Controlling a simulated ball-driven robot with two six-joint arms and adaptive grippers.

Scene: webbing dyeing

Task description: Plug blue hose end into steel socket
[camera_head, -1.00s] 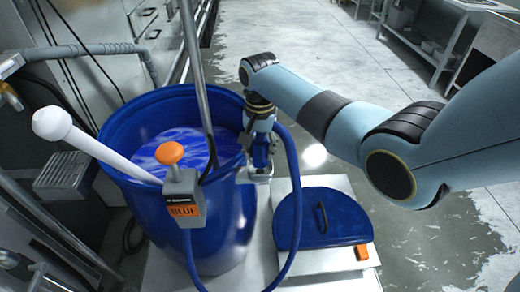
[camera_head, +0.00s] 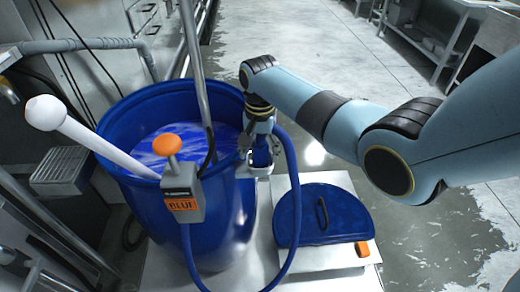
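The blue hose (camera_head: 290,190) runs down from the grey pump box marked "BLUE" (camera_head: 182,192), loops low in front of the drum and rises to my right gripper (camera_head: 260,158). A blue hose end (camera_head: 262,154) shows between the gripper's fingers, which look spread apart with gaps beside it. Below it is a pale metal fitting, seemingly the steel socket (camera_head: 260,172), beside the blue drum's right wall. The hose end appears upright at this fitting; how deep it sits is hidden. My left gripper is not in view.
The open blue drum (camera_head: 240,215) holds blue liquid (camera_head: 190,143) and a white paddle handle (camera_head: 90,135). A blue half-round lid (camera_head: 322,215) lies on a pale platform to the right, near a small orange block (camera_head: 362,249). Wet floor lies beyond.

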